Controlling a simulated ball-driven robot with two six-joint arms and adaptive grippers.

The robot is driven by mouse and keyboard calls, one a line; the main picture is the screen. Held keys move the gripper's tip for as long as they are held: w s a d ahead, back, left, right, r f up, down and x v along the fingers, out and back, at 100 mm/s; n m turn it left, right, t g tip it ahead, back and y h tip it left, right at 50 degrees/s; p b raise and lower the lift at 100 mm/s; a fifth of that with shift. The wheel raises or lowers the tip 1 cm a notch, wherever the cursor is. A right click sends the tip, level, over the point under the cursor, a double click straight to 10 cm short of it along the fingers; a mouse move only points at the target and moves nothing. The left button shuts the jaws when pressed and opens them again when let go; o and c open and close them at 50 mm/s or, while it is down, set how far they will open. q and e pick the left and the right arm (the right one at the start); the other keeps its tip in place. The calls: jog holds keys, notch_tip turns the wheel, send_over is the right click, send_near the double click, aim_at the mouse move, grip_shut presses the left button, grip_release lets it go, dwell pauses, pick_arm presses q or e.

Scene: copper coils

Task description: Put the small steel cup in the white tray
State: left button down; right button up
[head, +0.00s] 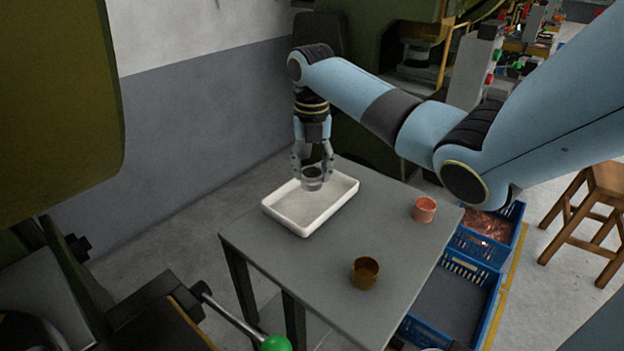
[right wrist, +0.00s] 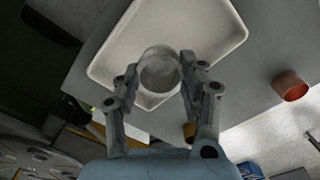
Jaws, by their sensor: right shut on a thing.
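The small steel cup (head: 312,178) is between the fingers of my right gripper (head: 312,172), which is shut on it. In the right wrist view the cup (right wrist: 160,72) sits between the two fingers (right wrist: 157,85), its round opening showing. The white tray (head: 297,227) lies on the grey table, and the cup is over its far part. I cannot tell whether the cup touches the tray floor. The tray also fills the upper middle of the right wrist view (right wrist: 215,45). My left gripper is not in view.
On the grey table (head: 325,270) stand a pinkish-red cup (head: 424,210) to the right and a brown cup (head: 365,273) near the front. Blue crates (head: 470,268) sit on the floor to the right, one holding copper-coloured pieces. A wooden stool (head: 590,215) stands farther right.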

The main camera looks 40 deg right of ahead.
aim_at(312, 183)
notch_tip(312, 183, down, 4)
jog(key=shift+r+b, duration=0.25)
jog(key=shift+b, duration=0.05)
jog(key=shift+f, duration=0.2)
jog(key=shift+f, duration=0.2)
jog(key=o, duration=1.2)
notch_tip(312, 183, up, 12)
jog(key=p, duration=0.1)
jog(key=shift+r+p, duration=0.2)
jog(key=shift+p, duration=0.2)
